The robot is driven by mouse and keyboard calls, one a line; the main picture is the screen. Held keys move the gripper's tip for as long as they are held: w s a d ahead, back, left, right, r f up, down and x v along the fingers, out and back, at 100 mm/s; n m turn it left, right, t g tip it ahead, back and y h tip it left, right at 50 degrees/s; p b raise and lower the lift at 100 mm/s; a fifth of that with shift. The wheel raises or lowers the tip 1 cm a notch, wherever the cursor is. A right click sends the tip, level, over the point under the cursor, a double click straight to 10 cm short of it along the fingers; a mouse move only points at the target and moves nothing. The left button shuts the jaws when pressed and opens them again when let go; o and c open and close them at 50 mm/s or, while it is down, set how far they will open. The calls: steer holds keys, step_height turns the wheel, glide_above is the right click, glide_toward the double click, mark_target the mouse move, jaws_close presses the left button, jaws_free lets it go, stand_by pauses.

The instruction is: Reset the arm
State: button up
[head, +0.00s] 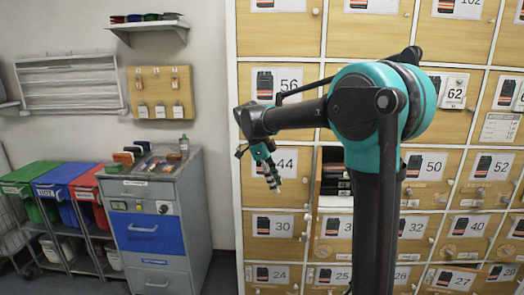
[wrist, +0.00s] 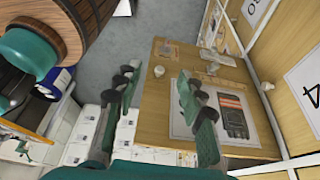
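My arm, teal and black, rises at the right of centre in the head view and reaches left, bent, in front of the wooden lockers. My gripper (head: 273,172) hangs at its end, tilted downward, in front of the locker marked 44 (head: 285,162). In the wrist view my gripper (wrist: 160,88) shows its two teal and black fingers apart, with a clear gap between them. Nothing is held between them.
One locker compartment (head: 334,170) stands open with dark things inside, partly behind my arm. A grey drawer cabinet (head: 193,218) with a blue drawer stands left. Green (head: 28,180), blue (head: 62,182) and red (head: 88,184) lidded bins stand farther left. A wall shelf (head: 148,26) hangs above.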

steer(key=s+d+f+n+t+y, duration=0.2)
steer(key=s+d+f+n, duration=0.5)
steer(key=s+f+n, duration=0.3)
steer(key=s+d+f+n+t+y, duration=0.2)
steer(key=s+d+f+n+t, duration=0.1)
steer(key=s+d+f+n, duration=0.4)
steer(key=s+f+n, duration=0.3)
steer(key=f, duration=0.1)
steer(key=shift+s+d+n, duration=0.35)
steer(key=shift+s+n, duration=0.05)
